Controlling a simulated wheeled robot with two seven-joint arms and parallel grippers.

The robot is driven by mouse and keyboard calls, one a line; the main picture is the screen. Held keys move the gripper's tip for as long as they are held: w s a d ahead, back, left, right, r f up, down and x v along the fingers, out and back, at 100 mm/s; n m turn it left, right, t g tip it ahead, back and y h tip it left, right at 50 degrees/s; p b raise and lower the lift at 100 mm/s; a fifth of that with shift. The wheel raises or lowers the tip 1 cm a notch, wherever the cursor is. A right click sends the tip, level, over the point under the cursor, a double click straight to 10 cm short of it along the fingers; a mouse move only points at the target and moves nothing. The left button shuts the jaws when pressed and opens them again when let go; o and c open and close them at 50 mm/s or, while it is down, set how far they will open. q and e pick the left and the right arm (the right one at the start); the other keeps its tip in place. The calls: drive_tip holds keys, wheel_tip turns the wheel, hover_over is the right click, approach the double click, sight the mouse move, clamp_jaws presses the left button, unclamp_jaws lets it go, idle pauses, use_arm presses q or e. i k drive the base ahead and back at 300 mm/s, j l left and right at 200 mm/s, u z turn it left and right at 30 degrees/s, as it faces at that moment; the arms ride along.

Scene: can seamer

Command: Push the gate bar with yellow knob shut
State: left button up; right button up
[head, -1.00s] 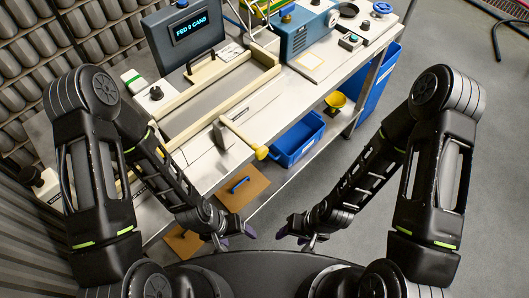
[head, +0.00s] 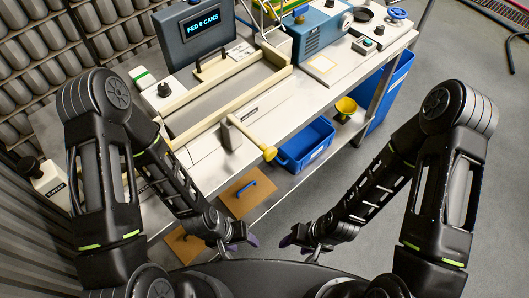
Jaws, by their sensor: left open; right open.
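The gate bar (head: 247,135) is a cream rod with a yellow knob (head: 269,153) at its end. It runs from a pale bracket on the near side of the can track (head: 215,100) and sticks out past the bench's front edge. The knob hangs over the edge, above the lower shelf. My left gripper (head: 246,242) is open and empty, low in front of the bench, well below the knob in the picture. My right gripper (head: 293,240) is open and empty a little to its right. Neither touches the bar or knob.
The metal bench (head: 310,108) carries a dark display (head: 203,30) reading "FED" and "CANS", and a blue machine (head: 314,34). Below are a blue bin (head: 304,146), a yellow funnel-like piece (head: 345,106) and brown boards (head: 247,192).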

sight(269, 153)
drive_tip(key=l+u, duration=0.15)
drive_tip(key=l, duration=0.5)
drive_tip(key=l+u, duration=0.2)
drive_tip(key=l, duration=0.4)
drive_tip(key=l+u, duration=0.15)
drive_tip(key=l, duration=0.5)
drive_tip(key=k+l+u, duration=0.2)
drive_tip(key=l, duration=0.4)
drive_tip(key=l+u, duration=0.15)
drive_tip(key=l, duration=0.45)
